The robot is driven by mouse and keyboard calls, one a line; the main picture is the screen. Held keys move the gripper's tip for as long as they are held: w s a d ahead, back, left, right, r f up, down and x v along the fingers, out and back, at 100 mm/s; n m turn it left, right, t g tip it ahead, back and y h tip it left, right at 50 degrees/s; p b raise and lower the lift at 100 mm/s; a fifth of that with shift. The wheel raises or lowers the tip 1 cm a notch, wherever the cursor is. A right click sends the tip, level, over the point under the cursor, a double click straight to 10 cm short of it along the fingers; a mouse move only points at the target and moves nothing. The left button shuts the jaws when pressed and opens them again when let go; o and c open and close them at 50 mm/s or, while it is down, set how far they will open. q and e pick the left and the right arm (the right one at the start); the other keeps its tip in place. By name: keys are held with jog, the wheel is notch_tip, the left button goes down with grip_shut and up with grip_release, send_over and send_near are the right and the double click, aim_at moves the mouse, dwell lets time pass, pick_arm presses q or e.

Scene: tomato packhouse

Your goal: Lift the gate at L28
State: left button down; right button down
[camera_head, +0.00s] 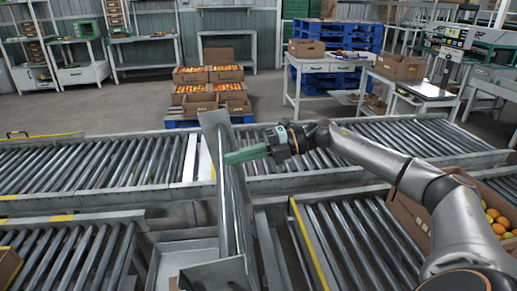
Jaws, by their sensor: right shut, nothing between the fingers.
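A gate section (228,196) of the roller conveyor stands steeply raised in the middle of the view, seen nearly edge-on, with rollers on its right face. No L28 label can be read. My right arm reaches in from the lower right. My right gripper (236,156), with green fingers, is shut and empty. Its fingertips are at the right side of the raised gate, about halfway up; whether they touch it I cannot tell. My left gripper is out of view.
Roller conveyors (95,165) run on both sides of the gap at the gate. A cardboard box of tomatoes (412,218) sits on the near right conveyor, partly behind my arm. Behind, crates of tomatoes (194,77) stand on a blue pallet, with open floor (110,108) to the left.

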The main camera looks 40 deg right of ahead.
aim_at(216, 159)
jog(key=shift+x, duration=0.85)
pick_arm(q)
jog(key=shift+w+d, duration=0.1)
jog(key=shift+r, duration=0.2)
